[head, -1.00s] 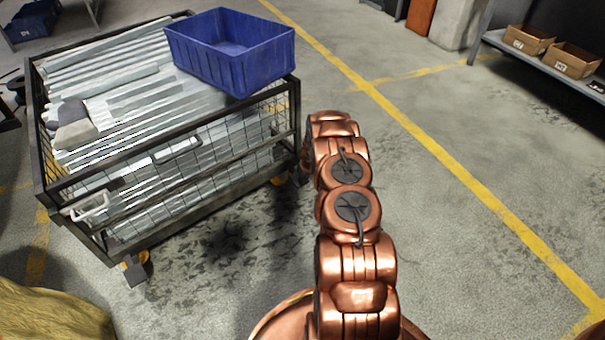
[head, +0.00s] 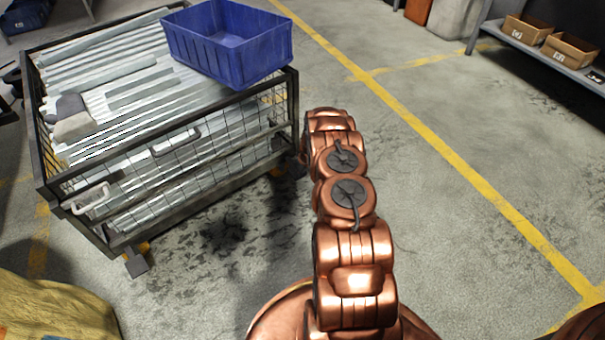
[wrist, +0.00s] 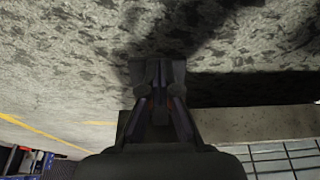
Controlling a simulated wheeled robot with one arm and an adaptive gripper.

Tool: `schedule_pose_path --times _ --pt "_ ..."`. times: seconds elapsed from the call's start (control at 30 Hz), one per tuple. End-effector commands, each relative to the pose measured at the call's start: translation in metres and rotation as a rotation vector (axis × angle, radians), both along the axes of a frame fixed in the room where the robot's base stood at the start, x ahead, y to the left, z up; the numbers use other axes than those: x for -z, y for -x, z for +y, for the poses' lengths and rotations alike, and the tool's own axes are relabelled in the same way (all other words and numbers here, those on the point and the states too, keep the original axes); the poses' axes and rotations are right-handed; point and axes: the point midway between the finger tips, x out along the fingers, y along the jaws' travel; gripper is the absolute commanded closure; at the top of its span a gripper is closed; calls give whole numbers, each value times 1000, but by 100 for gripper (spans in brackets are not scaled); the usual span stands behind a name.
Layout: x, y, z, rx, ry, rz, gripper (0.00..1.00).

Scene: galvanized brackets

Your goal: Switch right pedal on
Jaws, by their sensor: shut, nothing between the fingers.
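A black wire-mesh trolley (head: 200,208) full of long galvanized profiles stands on wheels at the left of the head view. Its near left caster (head: 138,262) shows a yellow-orange part. My gripper shows in the wrist view (wrist: 158,72), shut and empty, above the stained floor and beside a pale trolley rail (wrist: 255,123). Small reddish spots show between its finger links; I cannot tell what they are. In the head view my arm hides the gripper.
A blue crate (head: 222,58) sits on the trolley's far right corner. A yellow sack-like thing (head: 50,310) lies at the lower left. A shelf (head: 545,52) with cardboard boxes stands at the upper right. The floor (head: 450,240) right of my arm is clear.

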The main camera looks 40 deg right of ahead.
Motion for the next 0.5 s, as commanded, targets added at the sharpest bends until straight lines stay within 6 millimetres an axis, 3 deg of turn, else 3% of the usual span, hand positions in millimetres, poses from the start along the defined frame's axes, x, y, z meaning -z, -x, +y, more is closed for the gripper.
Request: schedule_pose_path --times 0.13,0.43,0.5 --pt "-3 3 2 -2 -3 4 100" --pt "-44 10 4 -6 2 -2 100" --pt "-45 19 3 -3 -1 -2 100"
